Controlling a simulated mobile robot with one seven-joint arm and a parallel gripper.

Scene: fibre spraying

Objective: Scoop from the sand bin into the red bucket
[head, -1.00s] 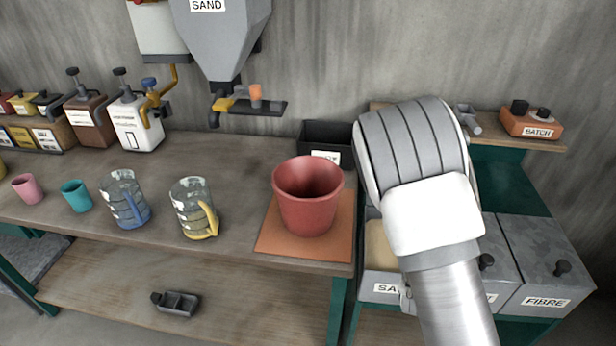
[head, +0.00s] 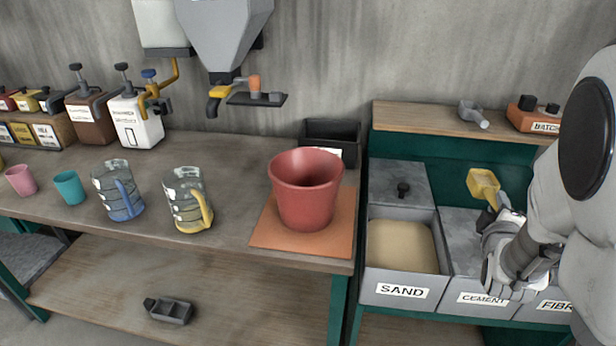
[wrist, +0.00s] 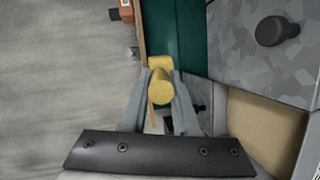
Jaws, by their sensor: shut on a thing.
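The red bucket (head: 305,190) stands upright on an orange mat (head: 280,238) at the bench's right end. The sand bin (head: 400,292), labelled SAND, is open and holds pale sand (head: 400,245). My gripper (head: 496,216) is right of the sand bin, above the cement bin, shut on a yellow scoop (head: 483,184). The scoop's head is raised; I cannot tell whether it holds anything. In the wrist view the fingers (wrist: 160,100) grip the yellow handle (wrist: 160,86), and a strip of sand shows at the right (wrist: 262,140).
The lidded cement bin (head: 480,298) and fibre bin (head: 555,304) stand right of the sand. A blue-handled jug (head: 118,190) and a yellow-handled jug (head: 187,200) stand left of the bucket. A black box (head: 332,138) is behind it; a shelf (head: 420,115) backs the bins.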

